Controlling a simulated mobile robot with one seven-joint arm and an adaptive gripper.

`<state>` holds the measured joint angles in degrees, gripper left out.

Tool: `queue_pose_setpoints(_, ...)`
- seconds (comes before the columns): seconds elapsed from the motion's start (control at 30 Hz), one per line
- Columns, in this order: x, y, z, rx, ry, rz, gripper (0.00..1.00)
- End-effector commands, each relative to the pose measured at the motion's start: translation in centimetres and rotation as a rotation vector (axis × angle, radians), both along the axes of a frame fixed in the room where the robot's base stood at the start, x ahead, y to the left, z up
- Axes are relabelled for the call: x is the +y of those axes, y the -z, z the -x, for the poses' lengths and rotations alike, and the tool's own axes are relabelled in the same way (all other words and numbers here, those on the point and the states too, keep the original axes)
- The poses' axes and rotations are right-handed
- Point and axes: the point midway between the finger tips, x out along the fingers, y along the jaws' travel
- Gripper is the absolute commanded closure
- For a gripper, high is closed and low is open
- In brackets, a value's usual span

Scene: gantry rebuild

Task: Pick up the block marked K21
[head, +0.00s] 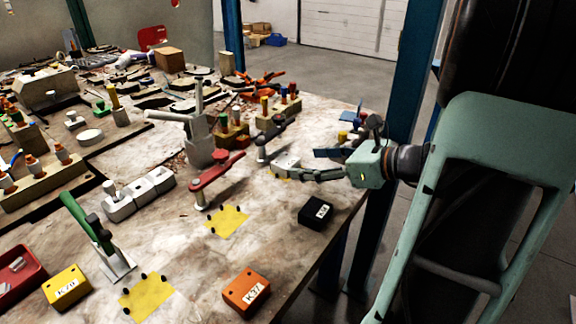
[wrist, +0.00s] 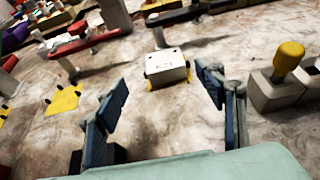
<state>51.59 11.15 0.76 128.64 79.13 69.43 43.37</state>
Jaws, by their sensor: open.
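The white block marked K21 (wrist: 167,71) sits on a yellow patch on the worktable, and its label shows in the wrist view. In the head view a white block (head: 286,162), which looks like the same one, lies just left of my fingertips, partly hidden by them. My gripper (head: 308,164) is open and empty, low over the table's right side. In the wrist view the block lies ahead of the space between my open fingers (wrist: 163,90), apart from both.
A black block (head: 316,212), an orange block (head: 246,292) and a yellow block (head: 67,288) stand nearer. A red-handled clamp (head: 215,180) is left of the white block. In the wrist view, a yellow-topped grey fixture (wrist: 285,75) stands close by the right finger. Bare table lies between.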

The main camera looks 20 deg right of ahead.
Motion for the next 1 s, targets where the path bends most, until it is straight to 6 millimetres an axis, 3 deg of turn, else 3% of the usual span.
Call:
queue_pose_setpoints(0.2, 1.8, 1.5, -2.7, 0.001, -0.004, 0.001, 0.36)
queue_pose_setpoints(0.43, 2.6, 2.0, -4.2, 0.001, -0.004, 0.002, 0.36)
queue_pose_setpoints(0.7, 4.1, 3.3, -7.5, 0.002, -0.004, 0.002, 0.36)
queue_pose_setpoints(1.0, 4.4, 3.3, -8.0, 0.002, -0.002, 0.002, 0.36)
